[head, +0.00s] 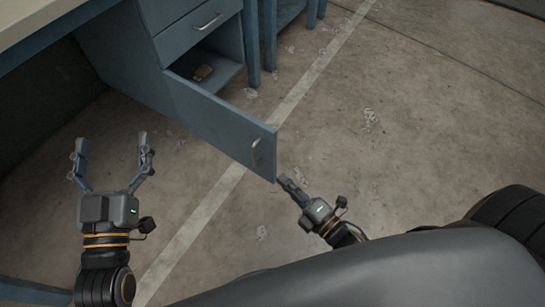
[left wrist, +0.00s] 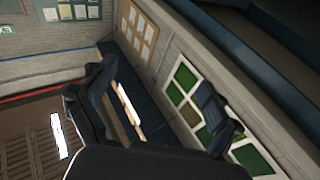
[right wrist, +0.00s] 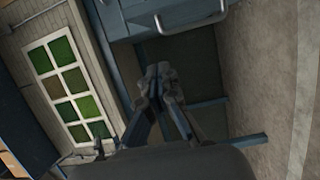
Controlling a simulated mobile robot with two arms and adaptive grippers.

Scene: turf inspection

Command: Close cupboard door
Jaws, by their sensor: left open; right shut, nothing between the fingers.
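The blue cupboard door (head: 225,125) stands open in the head view, swung out from the cupboard under a drawer. Its handle (head: 256,152) is on the outer face near the free edge. The cupboard's inside (head: 222,68) is exposed. My right gripper (head: 282,180) is shut and empty, close by the lower free corner of the door; I cannot tell whether it touches. In the right wrist view its fingers (right wrist: 158,80) are together. My left gripper (head: 111,145) is open and empty, left of the door. Its fingers are spread in the left wrist view (left wrist: 150,100).
A drawer with a handle (head: 207,21) sits above the opening. A worktop (head: 30,22) is at upper left. The concrete floor (head: 400,110) to the right is mostly clear, with scattered small debris and a painted line.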

